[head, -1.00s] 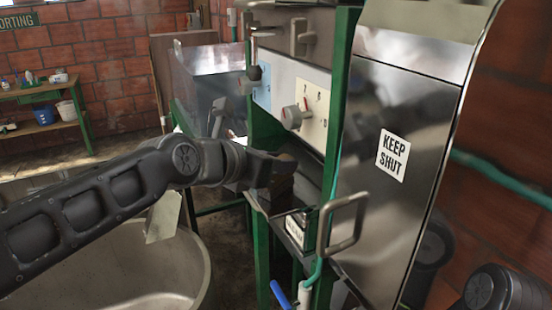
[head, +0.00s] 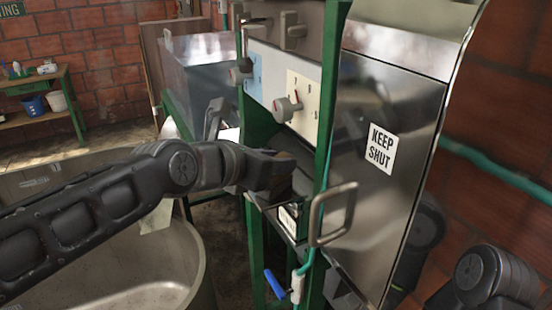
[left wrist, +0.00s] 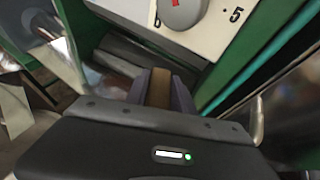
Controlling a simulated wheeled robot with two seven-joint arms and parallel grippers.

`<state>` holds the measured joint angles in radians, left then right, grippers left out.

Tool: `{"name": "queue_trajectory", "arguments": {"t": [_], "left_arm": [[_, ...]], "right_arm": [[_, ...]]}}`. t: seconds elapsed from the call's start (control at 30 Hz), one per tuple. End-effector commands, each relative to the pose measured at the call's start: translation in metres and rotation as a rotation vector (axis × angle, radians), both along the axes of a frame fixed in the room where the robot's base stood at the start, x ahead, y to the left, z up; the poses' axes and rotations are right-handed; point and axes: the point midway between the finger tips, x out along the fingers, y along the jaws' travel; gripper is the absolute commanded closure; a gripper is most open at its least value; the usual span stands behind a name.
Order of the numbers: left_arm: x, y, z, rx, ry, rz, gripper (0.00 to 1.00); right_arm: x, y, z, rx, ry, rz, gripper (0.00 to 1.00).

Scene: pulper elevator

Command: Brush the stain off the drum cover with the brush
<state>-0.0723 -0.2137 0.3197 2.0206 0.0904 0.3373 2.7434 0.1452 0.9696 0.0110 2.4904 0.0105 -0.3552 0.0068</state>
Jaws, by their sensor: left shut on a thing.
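My left gripper (head: 278,176) reaches in from the left to the machine's open bay, below the dials. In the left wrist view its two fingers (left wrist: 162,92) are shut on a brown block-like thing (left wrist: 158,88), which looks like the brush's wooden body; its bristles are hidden. The shiny steel panel marked KEEP SHUT (head: 350,95), with a bar handle (head: 333,214), stands right of the gripper, apart from it. I cannot tell whether this panel is the drum cover. No stain can be made out clearly. My right gripper is out of view.
Knobs (head: 287,107) project just above my left gripper. A green post (head: 331,110) stands between gripper and panel. A blue-handled valve (head: 274,284) is below. A large round tub (head: 195,262) lies under my left arm. A bench (head: 65,90) stands far left.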

Motion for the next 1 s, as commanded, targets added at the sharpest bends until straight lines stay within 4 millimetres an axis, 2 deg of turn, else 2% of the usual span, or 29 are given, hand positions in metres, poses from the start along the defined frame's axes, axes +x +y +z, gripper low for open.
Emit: {"name": "queue_trajectory", "arguments": {"t": [1.0], "left_arm": [[-0.0051, 0.0091, -0.0006, 0.001, 0.001, 0.001, 1.00]], "right_arm": [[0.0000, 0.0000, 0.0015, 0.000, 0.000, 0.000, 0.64]]}}
